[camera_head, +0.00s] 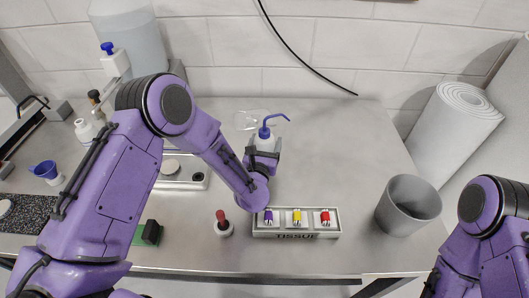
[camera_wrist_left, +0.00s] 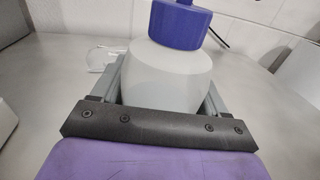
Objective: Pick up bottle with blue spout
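The bottle with the blue spout (camera_head: 266,142) stands upright at the middle of the bench. It has a pale body, a blue cap and a thin blue spout bent to the right. In the left wrist view the bottle (camera_wrist_left: 172,72) fills the space between the fingers; the top of its cap is cut off and its base is hidden behind the gripper's black bar. My left gripper (camera_head: 263,155) has one finger on each side of the bottle's body. I cannot tell whether the fingers press on it. My right arm shows at the lower right; its gripper is out of view.
A tissue rack (camera_head: 263,232) with purple, yellow and red items stands in front of the gripper. A dropper bottle (camera_head: 223,226) stands left of it, a grey bin (camera_head: 408,204) to the right. A clear glass item (camera_head: 246,120) lies behind the bottle. The bench right of the bottle is clear.

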